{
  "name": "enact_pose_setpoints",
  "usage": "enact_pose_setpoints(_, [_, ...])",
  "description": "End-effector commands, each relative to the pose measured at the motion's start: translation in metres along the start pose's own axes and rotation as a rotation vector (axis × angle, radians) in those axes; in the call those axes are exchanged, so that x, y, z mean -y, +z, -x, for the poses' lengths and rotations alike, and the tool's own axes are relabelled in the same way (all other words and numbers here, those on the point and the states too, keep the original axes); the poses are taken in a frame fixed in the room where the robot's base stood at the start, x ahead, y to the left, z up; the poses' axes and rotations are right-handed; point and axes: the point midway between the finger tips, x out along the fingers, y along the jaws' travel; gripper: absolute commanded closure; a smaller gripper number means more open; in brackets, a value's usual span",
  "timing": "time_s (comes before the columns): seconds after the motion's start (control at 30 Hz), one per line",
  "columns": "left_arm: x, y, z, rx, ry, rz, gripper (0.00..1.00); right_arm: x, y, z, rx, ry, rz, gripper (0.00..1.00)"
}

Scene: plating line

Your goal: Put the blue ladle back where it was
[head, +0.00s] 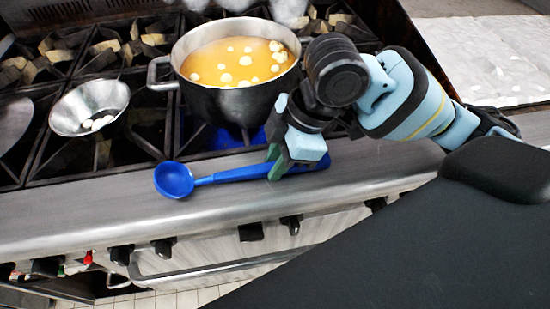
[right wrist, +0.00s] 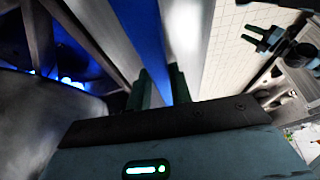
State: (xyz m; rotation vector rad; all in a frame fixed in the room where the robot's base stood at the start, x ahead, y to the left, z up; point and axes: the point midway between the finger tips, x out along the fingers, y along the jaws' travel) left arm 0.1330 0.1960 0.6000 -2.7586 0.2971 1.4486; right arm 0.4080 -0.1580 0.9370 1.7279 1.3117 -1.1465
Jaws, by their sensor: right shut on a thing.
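The blue ladle (head: 174,181) lies along the steel front ledge of the stove, its bowl to the left and its handle to the right. My right gripper (head: 276,166) is shut on the handle. I cannot tell whether the ladle touches the ledge or hangs just above it. In the right wrist view the blue handle (right wrist: 143,40) runs up from between the fingers (right wrist: 161,88). My left gripper (right wrist: 256,38) shows small at the upper right of the right wrist view, its fingers apart and empty.
A pot (head: 240,103) of orange soup with pale round pieces stands on a burner behind the ladle, with blue flame beneath. A metal bowl (head: 90,106) with white pieces sits to its left. The steel ledge (head: 80,213) left of the ladle is clear. Knobs line the front.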

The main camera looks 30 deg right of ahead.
Motion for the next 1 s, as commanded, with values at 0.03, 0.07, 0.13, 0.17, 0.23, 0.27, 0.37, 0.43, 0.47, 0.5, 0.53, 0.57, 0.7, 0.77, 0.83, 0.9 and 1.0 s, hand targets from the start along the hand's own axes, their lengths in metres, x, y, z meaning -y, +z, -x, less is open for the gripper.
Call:
enact_pose_setpoints(0.03, [0.000,-0.002,0.000,-0.004,0.000,0.001,0.64,0.000,0.000,0.000,0.000,0.001,0.000,1.00])
enact_pose_setpoints(0.07, [-0.001,-0.002,0.001,-0.005,0.000,0.002,0.64,0.000,0.000,0.000,0.000,0.000,0.000,1.00])
enact_pose_setpoints(0.13, [-0.001,-0.003,0.001,-0.006,0.000,0.002,0.64,0.000,0.001,-0.002,0.000,0.000,-0.001,1.00])
enact_pose_setpoints(0.17, [-0.001,-0.003,0.001,-0.006,0.000,0.002,0.64,0.000,0.001,-0.002,0.000,0.001,-0.001,1.00])
enact_pose_setpoints(0.23, [-0.001,-0.003,0.002,-0.005,0.000,0.002,0.64,0.000,0.002,-0.003,0.000,0.001,-0.001,0.76])
enact_pose_setpoints(0.27, [-0.001,-0.002,0.002,-0.004,0.000,0.002,0.64,0.000,0.001,-0.003,0.000,0.001,0.000,0.72])
enact_pose_setpoints(0.37, [-0.001,0.000,0.001,-0.001,0.000,0.003,0.64,0.000,0.002,-0.003,0.000,0.001,0.000,0.59])
enact_pose_setpoints(0.43, [-0.001,0.002,0.001,0.003,0.001,0.003,0.64,0.000,0.002,-0.003,0.000,0.001,0.000,0.57])
enact_pose_setpoints(0.47, [-0.001,0.003,0.001,0.004,0.001,0.003,0.64,0.000,0.002,-0.004,0.000,0.001,0.000,0.57])
enact_pose_setpoints(0.5, [-0.001,0.004,0.001,0.006,0.001,0.003,0.64,0.000,0.001,-0.004,0.000,0.001,0.000,0.57])
enact_pose_setpoints(0.53, [-0.001,0.004,0.001,0.008,0.001,0.003,0.64,0.000,0.001,-0.004,0.000,0.000,0.000,0.57])
enact_pose_setpoints(0.57, [-0.001,0.005,0.001,0.009,0.001,0.003,0.64,0.000,0.001,-0.004,0.000,0.000,0.000,0.57])
enact_pose_setpoints(0.7, [-0.001,0.006,0.001,0.012,0.001,0.003,0.64,0.000,0.001,-0.002,0.000,0.000,0.000,0.57])
enact_pose_setpoints(0.77, [-0.001,0.008,0.000,0.013,0.001,0.004,0.64,0.000,-0.001,0.000,-0.001,0.000,0.001,0.57])
enact_pose_setpoints(0.83, [-0.001,0.004,0.002,0.008,0.000,0.003,0.64,-0.001,-0.001,0.009,-0.001,0.003,0.001,0.57])
enact_pose_setpoints(0.9, [-0.001,0.001,0.003,0.003,0.000,0.002,0.64,-0.001,-0.001,0.021,-0.001,0.005,0.001,0.57])
enact_pose_setpoints(1.0, [-0.001,-0.005,0.006,-0.006,-0.001,0.001,0.64,-0.001,-0.001,0.042,-0.001,0.007,0.001,0.57])
